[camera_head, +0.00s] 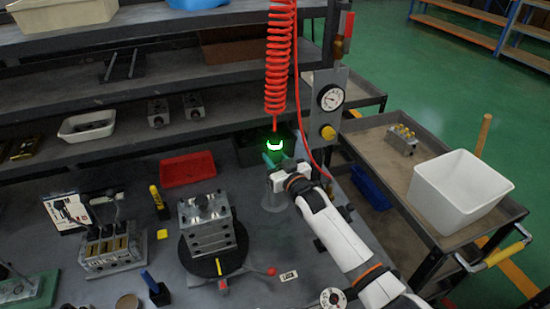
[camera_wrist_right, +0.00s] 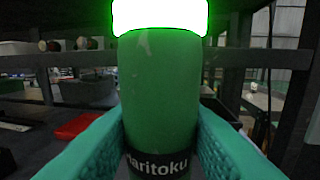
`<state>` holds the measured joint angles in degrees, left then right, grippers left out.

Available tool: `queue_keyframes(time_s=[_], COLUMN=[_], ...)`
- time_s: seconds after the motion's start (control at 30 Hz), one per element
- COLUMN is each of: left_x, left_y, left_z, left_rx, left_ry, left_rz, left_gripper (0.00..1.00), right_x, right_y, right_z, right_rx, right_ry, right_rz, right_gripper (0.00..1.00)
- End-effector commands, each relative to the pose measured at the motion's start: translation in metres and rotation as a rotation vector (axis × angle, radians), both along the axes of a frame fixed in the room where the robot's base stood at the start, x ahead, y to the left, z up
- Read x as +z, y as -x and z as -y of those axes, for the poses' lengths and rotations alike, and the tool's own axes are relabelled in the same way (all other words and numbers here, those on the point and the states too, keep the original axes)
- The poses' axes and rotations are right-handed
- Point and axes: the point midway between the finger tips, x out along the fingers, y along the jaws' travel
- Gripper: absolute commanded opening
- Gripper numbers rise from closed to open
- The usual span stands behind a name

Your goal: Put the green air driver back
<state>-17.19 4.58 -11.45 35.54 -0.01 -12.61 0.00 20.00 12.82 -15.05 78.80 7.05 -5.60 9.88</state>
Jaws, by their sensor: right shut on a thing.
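The green air driver (camera_head: 273,157) hangs below the red coiled hose (camera_head: 281,60), with a white band glowing green at its top. My right gripper (camera_head: 275,168) is at the driver, in front of the back shelves. In the right wrist view, the green driver body (camera_wrist_right: 160,85) stands upright between my two teal fingers, which press on it from both sides. A black band with white lettering shows low on it. Its lower end is hidden. My left gripper is not in view.
A steel valve block (camera_head: 208,225) sits on a round black turntable on the bench. A red tray (camera_head: 188,169) lies left of the driver. A regulator post with a gauge (camera_head: 331,97) stands close right. A white bin (camera_head: 460,188) is on the cart.

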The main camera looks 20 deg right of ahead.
Motion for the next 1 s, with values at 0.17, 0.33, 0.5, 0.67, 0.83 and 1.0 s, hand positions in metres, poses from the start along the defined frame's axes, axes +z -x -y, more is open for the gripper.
queue_keyframes(time_s=[0.17, 0.33, 0.5, 0.67, 0.83, 1.0], left_x=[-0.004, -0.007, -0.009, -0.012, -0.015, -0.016], left_y=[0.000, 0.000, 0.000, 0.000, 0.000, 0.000], left_z=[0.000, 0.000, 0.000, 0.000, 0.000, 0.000], left_rx=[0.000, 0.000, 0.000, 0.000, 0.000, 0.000], left_ry=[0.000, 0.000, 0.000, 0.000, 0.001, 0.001], left_rz=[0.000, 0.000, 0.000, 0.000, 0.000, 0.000], left_gripper=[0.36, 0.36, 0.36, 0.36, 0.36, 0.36], right_x=[-0.001, -0.005, -0.009, -0.013, -0.017, -0.018], right_y=[-0.001, -0.001, -0.001, -0.001, -0.001, -0.001], right_z=[0.000, 0.000, 0.000, 0.000, 0.000, 0.000], right_rx=[0.001, 0.001, 0.001, 0.001, 0.001, 0.001], right_ry=[-0.002, -0.002, -0.002, -0.002, -0.002, -0.002], right_rz=[0.008, 0.008, 0.008, 0.008, 0.008, 0.008], right_gripper=[0.00, 0.00, 0.00, 0.00, 0.00, 0.00])
